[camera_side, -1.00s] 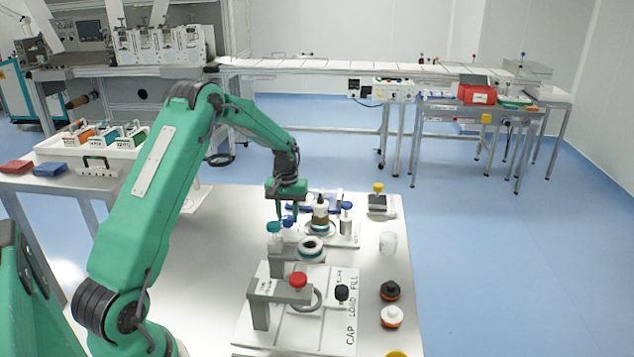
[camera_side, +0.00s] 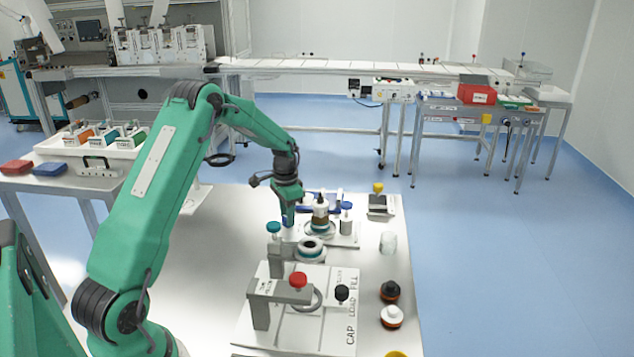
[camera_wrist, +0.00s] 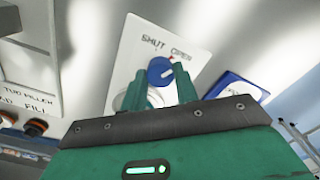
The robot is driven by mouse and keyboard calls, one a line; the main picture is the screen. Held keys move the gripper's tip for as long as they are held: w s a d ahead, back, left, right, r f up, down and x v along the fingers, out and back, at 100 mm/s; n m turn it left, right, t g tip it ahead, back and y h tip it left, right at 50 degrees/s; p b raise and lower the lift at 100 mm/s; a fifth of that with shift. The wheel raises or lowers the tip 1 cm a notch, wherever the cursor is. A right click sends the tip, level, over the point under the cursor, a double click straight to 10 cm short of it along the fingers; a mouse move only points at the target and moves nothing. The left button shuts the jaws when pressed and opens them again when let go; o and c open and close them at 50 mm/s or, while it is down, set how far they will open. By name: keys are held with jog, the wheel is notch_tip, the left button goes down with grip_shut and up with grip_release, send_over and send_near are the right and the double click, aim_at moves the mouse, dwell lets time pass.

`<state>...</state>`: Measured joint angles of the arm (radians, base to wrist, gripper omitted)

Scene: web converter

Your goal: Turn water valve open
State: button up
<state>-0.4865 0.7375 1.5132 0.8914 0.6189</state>
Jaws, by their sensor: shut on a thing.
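The water valve shows in the wrist view as a round blue knob (camera_wrist: 160,71) with a small red mark on its upper right edge. It sits on a white plate (camera_wrist: 143,62) lettered SHUT and OPEN, and the red mark points towards OPEN. My gripper (camera_wrist: 160,82) is shut on the knob, with one green finger on each side.
A red knob (camera_side: 298,280) and a black knob (camera_side: 342,292) are nearer.

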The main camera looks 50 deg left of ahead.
jog(key=shift+m, duration=1.2)
jog(key=o, duration=1)
jog(key=shift+r, duration=0.15)
jog(key=shift+r, duration=3.8)
